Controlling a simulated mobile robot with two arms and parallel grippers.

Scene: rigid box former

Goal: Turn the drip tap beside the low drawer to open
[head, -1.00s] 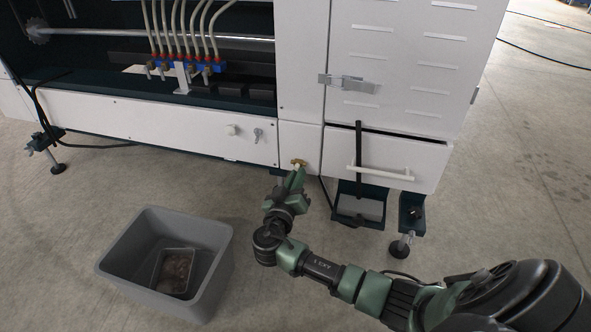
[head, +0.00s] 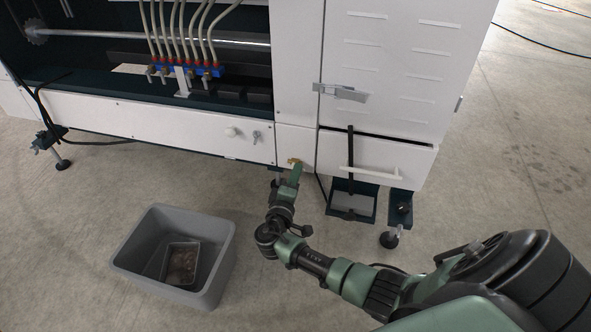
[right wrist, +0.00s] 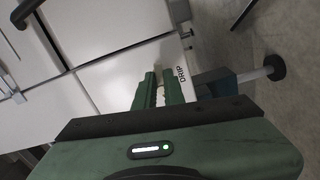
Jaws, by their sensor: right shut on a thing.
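The drip tap (head: 293,161) is a small brass fitting on the white panel just left of the low drawer (head: 412,160). My right gripper (head: 297,168) reaches up to it from below, shut on the tap. In the right wrist view the two green fingers (right wrist: 160,88) stand close together with a pale piece between them, and they hide most of the tap. A "DRIP" label (right wrist: 182,74) shows on the panel beside the fingers. The exact angle of the tap's handle cannot be told. My left gripper is not in view.
A grey bin (head: 150,275) with a small container inside stands on the floor at left. A levelling foot (head: 389,239) is right of the arm. The floor between is clear.

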